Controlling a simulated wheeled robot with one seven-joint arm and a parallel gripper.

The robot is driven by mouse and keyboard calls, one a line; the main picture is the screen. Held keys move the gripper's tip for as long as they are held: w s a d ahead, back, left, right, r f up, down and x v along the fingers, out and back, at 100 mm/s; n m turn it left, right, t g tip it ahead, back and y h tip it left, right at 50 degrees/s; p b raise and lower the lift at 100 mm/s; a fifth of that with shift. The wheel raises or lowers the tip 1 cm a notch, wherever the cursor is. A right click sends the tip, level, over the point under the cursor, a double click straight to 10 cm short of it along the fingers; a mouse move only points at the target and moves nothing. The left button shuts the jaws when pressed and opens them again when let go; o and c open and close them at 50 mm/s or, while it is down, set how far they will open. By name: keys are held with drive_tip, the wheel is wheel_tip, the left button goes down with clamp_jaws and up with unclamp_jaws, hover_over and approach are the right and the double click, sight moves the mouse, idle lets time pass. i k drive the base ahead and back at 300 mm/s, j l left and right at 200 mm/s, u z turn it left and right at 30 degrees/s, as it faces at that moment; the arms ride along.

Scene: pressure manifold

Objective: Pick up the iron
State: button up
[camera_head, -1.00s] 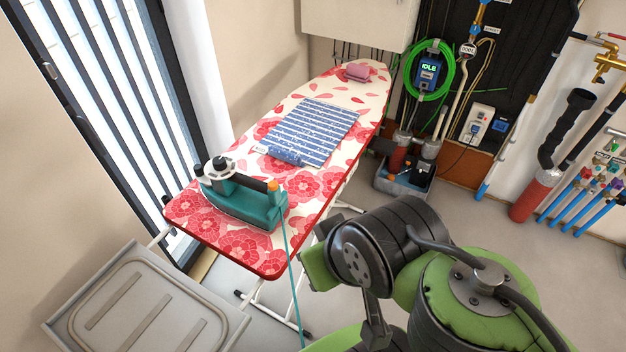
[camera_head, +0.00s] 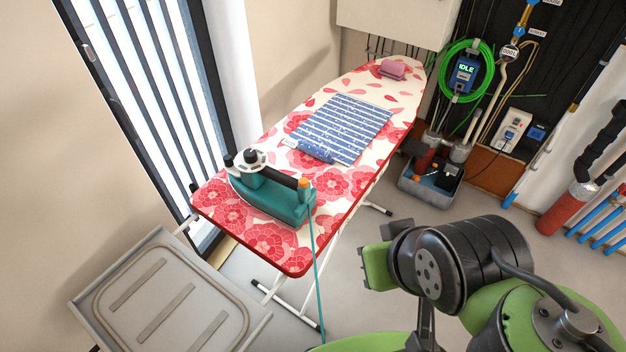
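The iron (camera_head: 270,193) is teal with a black handle, a dark, light-topped knob at its left end and an orange part at its right end. It rests on the near end of the ironing board (camera_head: 300,262), which has a red and pink floral cover. A thin teal cord hangs from the iron over the board's near edge toward the floor. My green and black arm (camera_head: 455,262) is at the lower right, to the right of the board and apart from the iron. My gripper's fingers do not show.
A grey tray-like panel (camera_head: 255,325) is at the lower left. A grey bin (camera_head: 430,188), red cylinder (camera_head: 567,208) and pipes stand at right.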

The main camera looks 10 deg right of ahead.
sight(274, 193)
drive_tip(key=i+l+u, duration=0.1)
drive_tip(key=u, duration=0.5)
drive_tip(key=l+u, duration=0.35)
drive_tip(key=u, duration=0.2)
drive_tip(key=l+u, duration=0.3)
drive_tip(key=u, duration=0.3)
drive_tip(key=l+u, duration=0.25)
drive_tip(key=u, duration=0.3)
drive_tip(key=k+l+u, duration=0.1)
drive_tip(key=u, duration=0.5)
drive_tip(key=k+l+u, duration=0.2)
drive_tip(key=u, duration=0.4)
drive_tip(key=k+l+u, duration=0.15)
drive_tip(key=u, duration=0.4)
drive_tip(key=k+u, duration=0.2)
drive_tip(key=u, duration=0.4)
